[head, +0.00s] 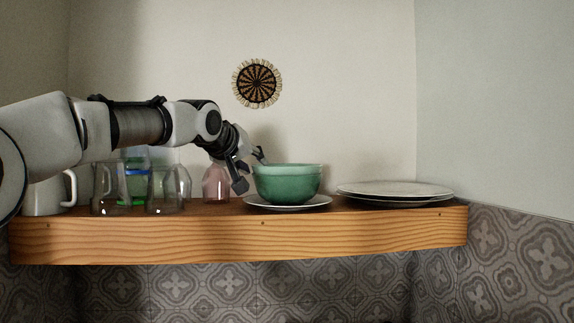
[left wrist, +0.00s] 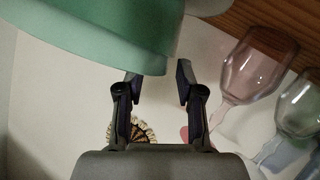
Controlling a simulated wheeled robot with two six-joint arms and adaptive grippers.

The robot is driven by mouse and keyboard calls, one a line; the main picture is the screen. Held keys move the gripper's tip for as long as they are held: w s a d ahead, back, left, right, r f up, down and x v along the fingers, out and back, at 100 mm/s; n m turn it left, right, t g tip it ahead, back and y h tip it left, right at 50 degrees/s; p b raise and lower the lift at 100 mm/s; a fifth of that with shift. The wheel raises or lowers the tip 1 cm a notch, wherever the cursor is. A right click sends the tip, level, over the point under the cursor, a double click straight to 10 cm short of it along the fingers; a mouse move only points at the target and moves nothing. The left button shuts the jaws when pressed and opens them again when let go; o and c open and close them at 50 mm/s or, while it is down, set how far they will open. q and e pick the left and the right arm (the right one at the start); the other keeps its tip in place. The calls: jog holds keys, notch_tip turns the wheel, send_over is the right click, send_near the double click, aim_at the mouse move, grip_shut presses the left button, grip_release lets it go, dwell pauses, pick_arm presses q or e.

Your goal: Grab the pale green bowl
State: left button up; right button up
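The pale green bowl (head: 290,168) sits nested in a darker green bowl (head: 288,187), so only its upper band shows. Both stand on a white plate (head: 262,206) on the wooden shelf. My left gripper (head: 250,172) is at the left side of the bowls, near the rim, tilted, with its fingers apart. My right gripper is not in view.
A pink glass (head: 214,183) stands just left of the gripper. Clear glasses (head: 110,190) and a white mug (head: 48,196) stand farther left under my arm. Stacked plates (head: 395,190) lie to the right. A round woven ornament (head: 257,83) hangs on the back wall.

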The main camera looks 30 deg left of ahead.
pick_arm(q)
jog(key=shift+s, duration=0.25)
jog(key=shift+w+d+f, duration=0.1)
jog(key=shift+w, duration=0.1)
jog(key=shift+c, duration=0.4)
jog(key=shift+w+f, duration=0.15)
jog(key=shift+w, duration=0.15)
grip_shut()
jog(key=shift+s+r, duration=0.25)
